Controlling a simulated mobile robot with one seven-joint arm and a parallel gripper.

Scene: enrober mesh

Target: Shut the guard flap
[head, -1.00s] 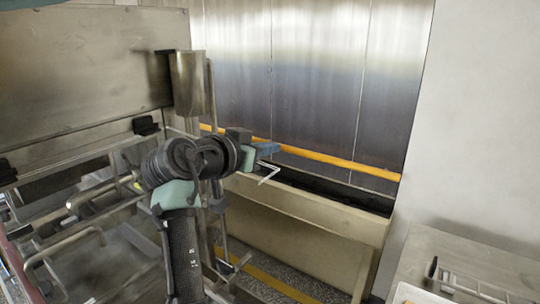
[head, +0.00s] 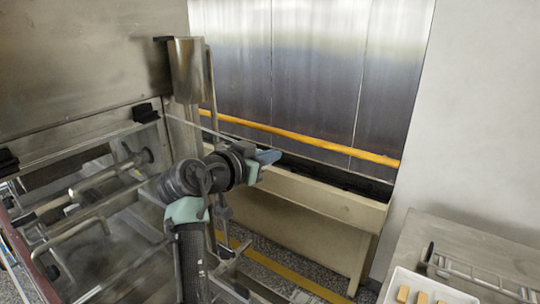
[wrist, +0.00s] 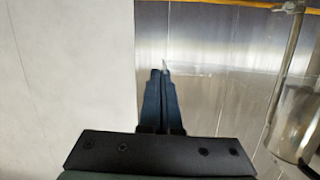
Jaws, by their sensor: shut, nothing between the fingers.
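The guard flap seems to be the clear panel (head: 125,225) under the black hinges (head: 145,112) on the steel machine at the left of the head view. A dark red strip (head: 22,262) lies along its left side. It appears to stand out from the machine, but its edges are hard to make out. My gripper (head: 270,157) is to the right of the panel, in front of the steel wall. In the wrist view my gripper (wrist: 161,70) is shut and empty, its fingertips together. The flap is not clear in the wrist view.
A steel cylinder (head: 187,78) on a post stands behind my arm. A yellow rail (head: 310,142) crosses the steel wall above a beige trough (head: 310,198). At the lower right, a white tray (head: 392,284) with several tan bars is on a counter (head: 470,245).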

